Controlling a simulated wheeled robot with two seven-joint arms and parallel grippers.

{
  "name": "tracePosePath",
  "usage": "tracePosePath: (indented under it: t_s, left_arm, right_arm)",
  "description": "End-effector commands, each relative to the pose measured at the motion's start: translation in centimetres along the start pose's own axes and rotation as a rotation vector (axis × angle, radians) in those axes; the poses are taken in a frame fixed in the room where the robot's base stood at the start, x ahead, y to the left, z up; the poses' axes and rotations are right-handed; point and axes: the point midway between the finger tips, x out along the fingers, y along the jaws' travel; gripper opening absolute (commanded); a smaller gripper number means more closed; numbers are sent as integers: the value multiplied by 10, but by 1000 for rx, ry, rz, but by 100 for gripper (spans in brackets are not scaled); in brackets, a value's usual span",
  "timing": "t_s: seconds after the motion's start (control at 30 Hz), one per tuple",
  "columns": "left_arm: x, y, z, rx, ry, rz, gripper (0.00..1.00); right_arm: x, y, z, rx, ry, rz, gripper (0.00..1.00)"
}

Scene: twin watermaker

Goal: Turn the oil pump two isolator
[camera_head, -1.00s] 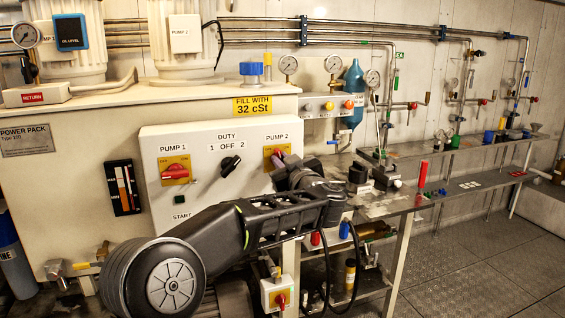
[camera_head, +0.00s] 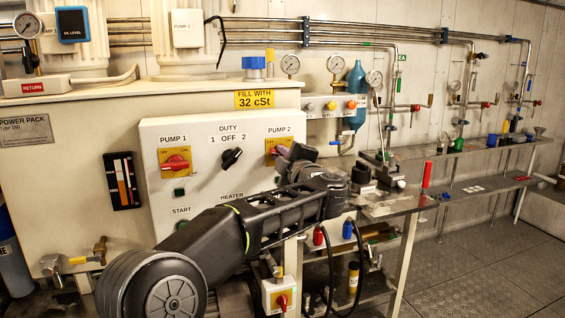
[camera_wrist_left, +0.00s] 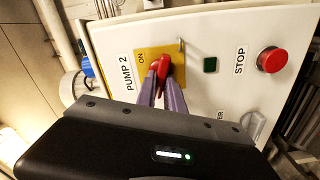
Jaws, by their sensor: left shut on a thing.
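The pump two isolator is a red rotary handle on a yellow plate (camera_head: 271,147) under the "PUMP 2" label on the white control panel. In the left wrist view the red handle (camera_wrist_left: 163,66) sits between the purple fingertips of my left gripper (camera_wrist_left: 162,80). The gripper is shut on it. The wrist view shows the panel turned on its side, with "ON" readable on the yellow plate (camera_wrist_left: 146,55). In the head view my left gripper (camera_head: 286,157) and wrist hide most of the handle. My right gripper is not in view.
The pump one isolator (camera_head: 175,162) and the black duty switch (camera_head: 231,158) are on the same panel, to the left. A red stop button (camera_wrist_left: 271,60) and a green light (camera_wrist_left: 210,65) show in the wrist view. A metal bench (camera_head: 400,203) stands to the right.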

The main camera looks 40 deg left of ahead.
Motion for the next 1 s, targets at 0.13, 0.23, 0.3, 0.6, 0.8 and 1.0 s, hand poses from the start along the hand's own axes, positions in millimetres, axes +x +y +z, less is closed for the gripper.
tracePosePath:
  t_s: [0.13,0.23,0.3,0.6,0.8,1.0]
  left_arm:
    - [0,-4,1,-130,-1,0,0]
    - [0,-4,1,-205,0,0,0]
    - [0,-5,1,-249,0,0,0]
    - [0,-4,1,-360,0,-1,0]
    - [0,-4,1,-375,0,-2,0]
    - [0,-4,1,-375,0,-2,0]
  right_arm:
    - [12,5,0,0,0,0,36]
    - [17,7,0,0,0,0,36]
    - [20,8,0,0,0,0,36]
    - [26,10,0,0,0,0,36]
    - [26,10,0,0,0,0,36]
    - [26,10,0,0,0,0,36]
